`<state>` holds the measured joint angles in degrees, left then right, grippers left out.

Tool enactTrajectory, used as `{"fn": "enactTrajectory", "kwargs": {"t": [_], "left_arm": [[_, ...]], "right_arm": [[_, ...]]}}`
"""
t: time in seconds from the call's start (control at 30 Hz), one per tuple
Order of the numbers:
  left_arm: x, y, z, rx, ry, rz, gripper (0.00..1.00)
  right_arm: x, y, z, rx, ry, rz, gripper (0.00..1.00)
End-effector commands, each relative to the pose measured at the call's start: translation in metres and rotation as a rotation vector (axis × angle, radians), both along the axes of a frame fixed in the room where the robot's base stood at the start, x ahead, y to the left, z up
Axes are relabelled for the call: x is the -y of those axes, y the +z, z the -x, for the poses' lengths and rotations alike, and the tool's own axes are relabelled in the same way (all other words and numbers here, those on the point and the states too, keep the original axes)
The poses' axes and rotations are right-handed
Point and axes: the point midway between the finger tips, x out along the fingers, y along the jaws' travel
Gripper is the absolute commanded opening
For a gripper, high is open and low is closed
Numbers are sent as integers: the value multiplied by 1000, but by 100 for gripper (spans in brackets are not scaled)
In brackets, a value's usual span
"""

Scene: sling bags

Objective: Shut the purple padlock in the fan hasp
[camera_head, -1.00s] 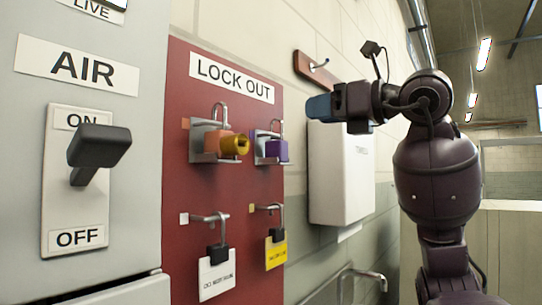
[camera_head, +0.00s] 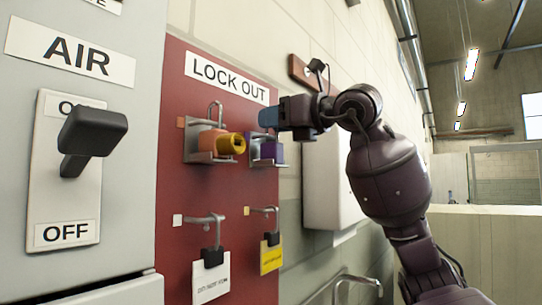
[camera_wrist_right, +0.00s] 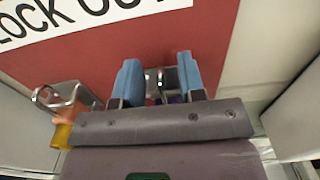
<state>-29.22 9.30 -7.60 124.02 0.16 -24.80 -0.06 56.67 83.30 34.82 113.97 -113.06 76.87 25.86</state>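The purple padlock (camera_head: 270,152) sits upright in a grey metal bracket at the right of the red LOCK OUT board. My right gripper (camera_head: 269,118) is just above it with its blue fingers. In the right wrist view the two fingers (camera_wrist_right: 158,82) are apart, with the metal shackle (camera_wrist_right: 153,78) showing between them. A sliver of the purple body (camera_wrist_right: 174,99) shows below; most of it is hidden by my gripper. I cannot tell whether the fingers touch the shackle. No hasp labelled for a fan is in view. My left gripper is not in view.
An orange padlock with a yellow round part (camera_head: 229,144) sits in a bracket close left. A grey AIR switch panel (camera_head: 68,177) stands left; a white dispenser (camera_head: 325,185) hangs right.

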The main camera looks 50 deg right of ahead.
Motion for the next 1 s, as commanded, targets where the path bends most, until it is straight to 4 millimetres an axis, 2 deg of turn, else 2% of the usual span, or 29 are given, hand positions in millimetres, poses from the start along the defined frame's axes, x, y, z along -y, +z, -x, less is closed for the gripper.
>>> {"fn": "enactTrajectory", "kwargs": {"t": [0.13,0.3,0.4,0.87,1.0], "left_arm": [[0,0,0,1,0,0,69],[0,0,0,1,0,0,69],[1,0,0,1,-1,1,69],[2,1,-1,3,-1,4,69],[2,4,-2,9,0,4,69]], "right_arm": [[0,0,0,0,0,0,37],[0,0,0,0,0,0,11],[0,0,0,0,0,0,0],[0,1,1,1,0,0,0],[0,4,7,3,1,0,0]]}}
